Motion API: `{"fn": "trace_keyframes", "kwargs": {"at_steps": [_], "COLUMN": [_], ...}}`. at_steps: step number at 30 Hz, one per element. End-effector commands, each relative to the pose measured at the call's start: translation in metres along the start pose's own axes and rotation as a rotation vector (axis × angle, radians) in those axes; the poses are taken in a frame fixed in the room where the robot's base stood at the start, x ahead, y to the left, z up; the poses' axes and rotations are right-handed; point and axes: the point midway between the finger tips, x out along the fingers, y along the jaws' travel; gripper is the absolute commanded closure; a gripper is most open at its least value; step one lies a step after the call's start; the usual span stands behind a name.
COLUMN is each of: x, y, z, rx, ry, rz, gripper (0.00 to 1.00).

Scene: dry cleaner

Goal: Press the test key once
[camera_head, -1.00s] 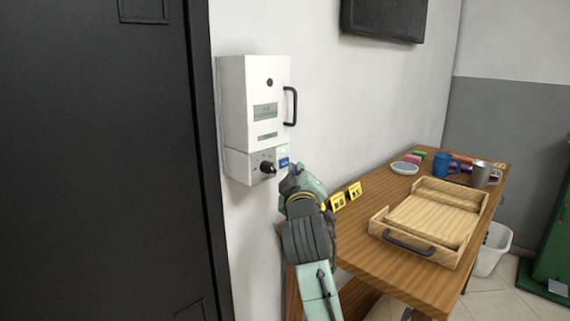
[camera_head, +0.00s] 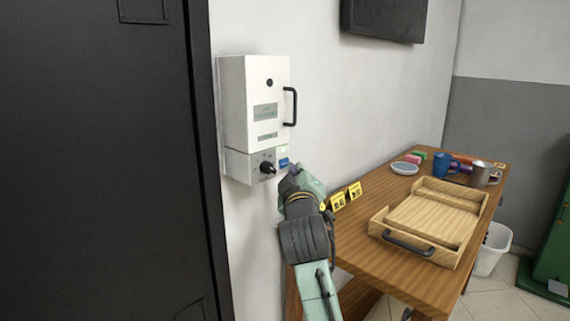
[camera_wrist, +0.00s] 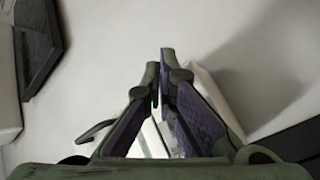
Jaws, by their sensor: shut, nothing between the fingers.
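A white box (camera_head: 262,100) hangs on the wall, with a black handle on its right edge and a lower panel. On that panel a blue key (camera_head: 284,162) sits right of a black knob (camera_head: 268,167). I cannot read its label. A small pale green patch shows just above the key. My gripper (camera_head: 292,170) is shut and empty, with its tips close to the lower right of the key. Whether they touch it I cannot tell. In the wrist view my gripper's fingers (camera_wrist: 160,68) meet at their tips, and the key cannot be made out.
A wooden table (camera_head: 365,262) stands to the right along the wall. It carries a wooden tray (camera_head: 452,256), two yellow signs (camera_head: 346,196), a blue mug (camera_head: 441,164), a grey mug (camera_head: 482,174) and a dish (camera_head: 404,168). A dark cabinet (camera_head: 100,170) fills the left side.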

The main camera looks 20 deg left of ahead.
Motion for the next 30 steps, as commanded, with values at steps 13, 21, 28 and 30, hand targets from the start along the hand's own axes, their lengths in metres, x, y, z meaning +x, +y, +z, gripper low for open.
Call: {"fn": "trace_keyframes", "kwargs": {"at_steps": [13,21,28,30], "x": [0.0044,0.0057,0.0076,0.0082], "y": [-0.0032,-0.0041,-0.0054,-0.0058], "z": [-0.0035,-0.0046,-0.0061,-0.0065], "rx": [0.000,0.000,-0.001,-0.001], "ry": [0.001,0.001,0.001,0.001], "rz": [0.000,0.000,0.000,0.000], "gripper": [1.00,1.00,1.00,1.00]}}
